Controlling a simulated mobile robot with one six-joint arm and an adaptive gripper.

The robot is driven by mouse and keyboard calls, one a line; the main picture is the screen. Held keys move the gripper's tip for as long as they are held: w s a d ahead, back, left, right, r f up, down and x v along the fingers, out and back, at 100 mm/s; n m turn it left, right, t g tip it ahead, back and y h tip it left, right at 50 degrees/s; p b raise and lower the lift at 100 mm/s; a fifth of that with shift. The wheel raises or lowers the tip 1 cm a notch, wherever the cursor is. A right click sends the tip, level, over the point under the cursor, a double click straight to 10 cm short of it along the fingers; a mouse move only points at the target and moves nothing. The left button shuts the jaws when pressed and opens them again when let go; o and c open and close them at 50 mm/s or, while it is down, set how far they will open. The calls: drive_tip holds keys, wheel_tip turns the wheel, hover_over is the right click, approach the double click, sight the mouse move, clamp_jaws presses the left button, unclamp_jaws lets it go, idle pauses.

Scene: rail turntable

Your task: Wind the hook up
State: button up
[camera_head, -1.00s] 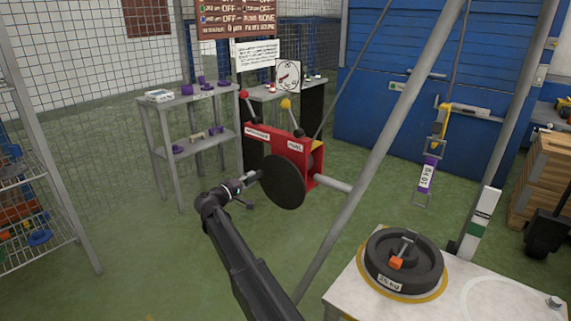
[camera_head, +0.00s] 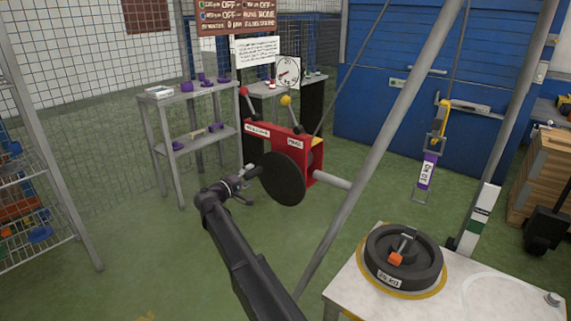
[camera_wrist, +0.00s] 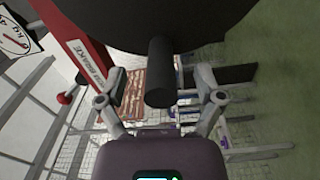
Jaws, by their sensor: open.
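The hook (camera_head: 437,128) is yellow and hangs on a line in front of the blue doors, with a purple-labelled scale (camera_head: 428,172) below it. The red winch (camera_head: 295,150) has a black disc (camera_head: 283,180) facing me, and red and yellow ball levers on top. In the wrist view a black crank handle (camera_wrist: 161,73) projects from the disc (camera_wrist: 150,20). My gripper (camera_head: 250,182) is at the disc's left edge. Its fingers (camera_wrist: 161,90) are spread on either side of the handle, with gaps visible, so it is open around the handle without closing on it.
A dark ring weight (camera_head: 404,258) with an orange-marked handle rests on the white table (camera_head: 345,295) at lower right. A slanted grey pole (camera_head: 375,150) stands right of the winch. Grey shelves (camera_head: 190,90) stand behind. Wooden crates (camera_head: 545,180) are at far right.

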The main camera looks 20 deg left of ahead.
drive_tip(key=v, duration=0.8)
idle(0.8)
drive_tip(key=shift+v, duration=0.9)
drive_tip(key=shift+w+f, duration=0.1)
drive_tip(key=shift+w, duration=0.05)
drive_tip(key=shift+x, duration=4.85)
clamp_jaws()
